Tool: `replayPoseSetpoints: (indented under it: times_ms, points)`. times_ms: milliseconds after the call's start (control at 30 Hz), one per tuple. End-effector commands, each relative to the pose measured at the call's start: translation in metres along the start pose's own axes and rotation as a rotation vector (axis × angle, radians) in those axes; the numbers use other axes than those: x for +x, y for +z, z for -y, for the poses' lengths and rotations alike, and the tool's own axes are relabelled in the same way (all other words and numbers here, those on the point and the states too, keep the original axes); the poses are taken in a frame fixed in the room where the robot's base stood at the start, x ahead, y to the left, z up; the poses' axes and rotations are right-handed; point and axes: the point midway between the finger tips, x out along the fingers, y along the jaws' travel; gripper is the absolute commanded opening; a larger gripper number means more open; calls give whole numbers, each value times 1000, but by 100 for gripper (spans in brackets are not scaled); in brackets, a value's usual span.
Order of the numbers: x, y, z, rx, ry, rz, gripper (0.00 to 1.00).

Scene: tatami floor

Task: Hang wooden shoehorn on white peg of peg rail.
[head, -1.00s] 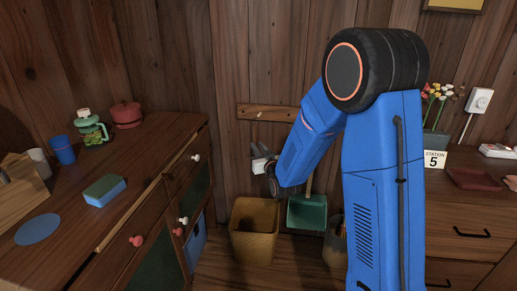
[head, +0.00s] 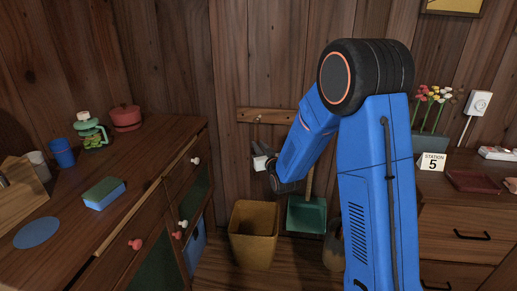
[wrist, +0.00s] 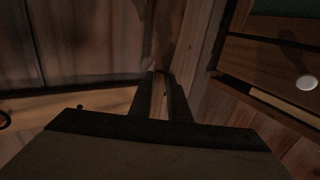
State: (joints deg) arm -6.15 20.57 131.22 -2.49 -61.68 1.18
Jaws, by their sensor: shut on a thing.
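The wooden peg rail (head: 280,116) is fixed to the plank wall behind my arm. A small pale peg (head: 259,118) shows on it, and my arm hides its right end. My gripper (head: 256,147) is just below the rail in the head view. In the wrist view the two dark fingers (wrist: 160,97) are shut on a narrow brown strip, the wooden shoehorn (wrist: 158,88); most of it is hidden. I cannot make out the shoehorn in the head view. In the wrist view the rail (wrist: 38,106) lies left of the fingers, with a small dark knob on it.
A cabinet (head: 150,190) with knobs stands at the left, holding a sponge (head: 104,193), cups and a pot. A tan bin (head: 254,232) and a green dustpan (head: 306,214) stand below my gripper. A drawer unit (head: 465,222) is at the right.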

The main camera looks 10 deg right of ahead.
Motion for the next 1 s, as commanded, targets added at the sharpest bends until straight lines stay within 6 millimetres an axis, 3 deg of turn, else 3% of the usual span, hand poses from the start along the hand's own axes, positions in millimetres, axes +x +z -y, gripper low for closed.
replayPoseSetpoints:
  times_ms: [1000]
  points:
    - [43,3,-25,0,0,0,0]
